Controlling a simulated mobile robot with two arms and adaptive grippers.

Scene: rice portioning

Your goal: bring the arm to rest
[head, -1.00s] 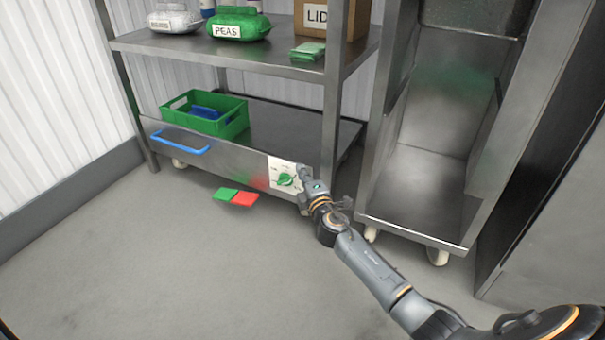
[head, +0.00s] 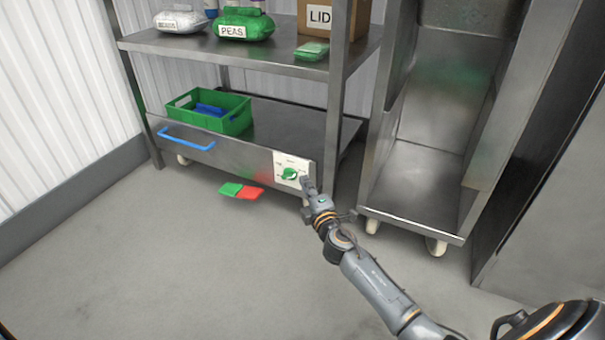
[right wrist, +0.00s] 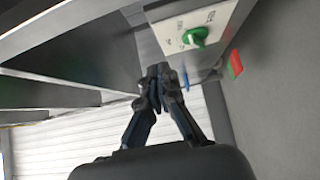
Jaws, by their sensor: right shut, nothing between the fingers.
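My right gripper (head: 307,184) is shut and empty. In the head view its tips are just right of and below the green knob (head: 289,174) on a white panel (head: 281,163) at the right end of the rack's lower drawer front. In the right wrist view the closed fingers (right wrist: 163,72) point toward the rack, and the green knob (right wrist: 195,37) shows above and right of the tips, with a visible gap in the picture. Whether the fingers touch the panel cannot be told. My left gripper is not in view.
A steel rack holds a green crate (head: 236,122) on its lower shelf. A blue handle (head: 186,137) is on the drawer front. Green and red cards (head: 249,193) lie below. Bags and a LID box (head: 318,17) are above. A steel cart (head: 405,222) stands right. The floor left is clear.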

